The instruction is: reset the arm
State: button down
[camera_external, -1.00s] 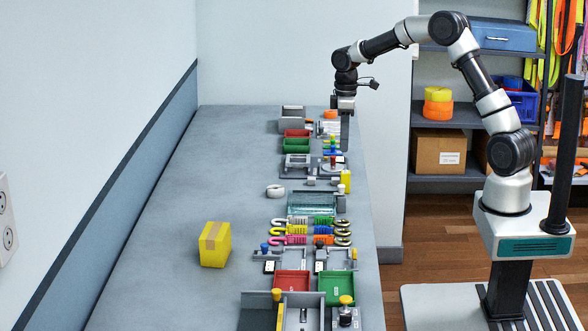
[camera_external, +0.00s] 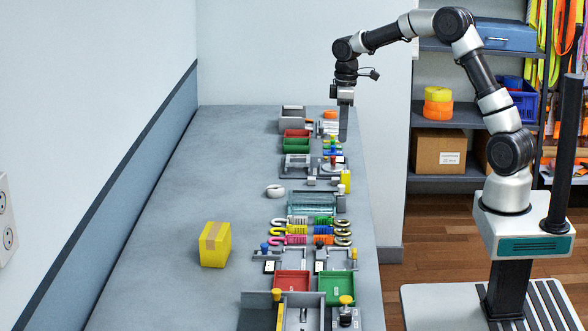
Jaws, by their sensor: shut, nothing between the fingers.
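My gripper (camera_external: 343,138) points straight down over the right side of the far part of the grey bench (camera_external: 150,235). It is shut with nothing in it. Its tip is close to the small coloured parts at the far end; I cannot tell from this view how high above the bench it is. My arm reaches from its base at the right, up and over to the left, with the elbow high.
A row of trays and parts runs along the bench's right side, including a green tray (camera_external: 337,288), a red tray (camera_external: 291,282) and coloured coils (camera_external: 298,230). A yellow box (camera_external: 215,244) stands apart at left. The bench's left part is clear. Shelves (camera_external: 440,115) stand behind my arm.

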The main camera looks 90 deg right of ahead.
jog(key=s+a+r+m+t, duration=0.1)
jog(key=a+r+t, duration=0.1)
jog(key=a+r, duration=0.35)
jog(key=a+r+m+t, duration=0.2)
jog(key=a, duration=0.7)
jog(key=s+a+r+m+t, duration=0.1)
jog(key=a+r+t, duration=0.15)
jog(key=a, duration=0.45)
jog(key=s+a+r+n+p, duration=0.1)
jog(key=s+a+r+n, duration=0.1)
jog(key=s+a, duration=0.3)
jog(key=s+a+r+n+g+p, duration=0.1)
jog(key=s+a+n, duration=0.1)
jog(key=s+a, duration=0.4)
jog(key=s, duration=0.5)
jog(key=shift+s+r+p, duration=0.35)
jog(key=shift+r+p, duration=0.05)
notch_tip(320, 180, down, 28)
jog(key=b, duration=2.8)
jog(key=shift+f, duration=0.25)
